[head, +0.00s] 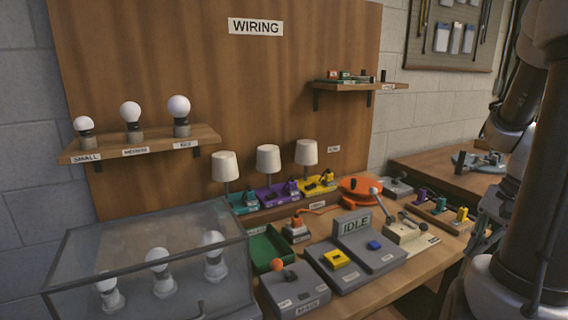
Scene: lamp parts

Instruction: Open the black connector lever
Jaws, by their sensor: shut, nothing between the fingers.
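Small dark connector-like blocks sit on the teal base (243,203), the purple base (277,193) and the yellow base (318,188) below the lamps. They are too small to tell which has the black lever or how it stands. A small black piece (383,75) also stands on the upper right shelf. My gripper (480,247) hangs at the right edge of the bench, partly merged with my arm in the picture. It is shut and empty, apart from the connectors.
A beige device with an upright lever (408,236), an IDLE panel (352,226) and a grey box with an orange knob (295,290) crowd the bench. A glass case (150,250) with bulbs stands at left. A green tray (270,248) and a rack of coloured parts (440,214) flank the middle.

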